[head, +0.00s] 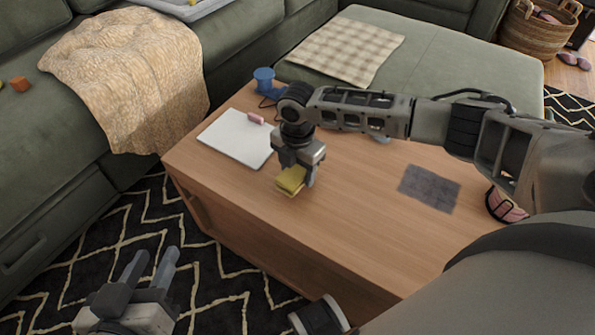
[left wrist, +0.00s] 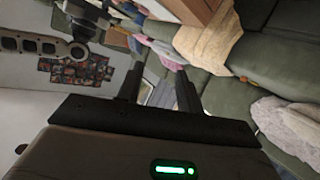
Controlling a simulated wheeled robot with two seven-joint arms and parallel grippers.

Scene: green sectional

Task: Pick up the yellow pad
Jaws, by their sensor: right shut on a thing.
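The yellow pad (head: 291,179) is small and blocky and shows at the front left part of the wooden table (head: 330,230). My right gripper (head: 297,178) is above the table, pointing down, and is shut on the yellow pad; its fingers hide part of the pad. Whether the pad touches the tabletop is hard to tell. My left gripper (head: 153,268) is low at the left, over the rug, with its fingers apart and nothing between them. Its two dark fingers also show in the left wrist view (left wrist: 158,88), spread apart.
On the table lie a white board (head: 232,138) with a pink piece (head: 256,118), a blue object (head: 264,80) and a grey cloth (head: 429,187). A pink banded item (head: 505,205) is at the right edge. Green sofas border the table's left and back. The table's front is clear.

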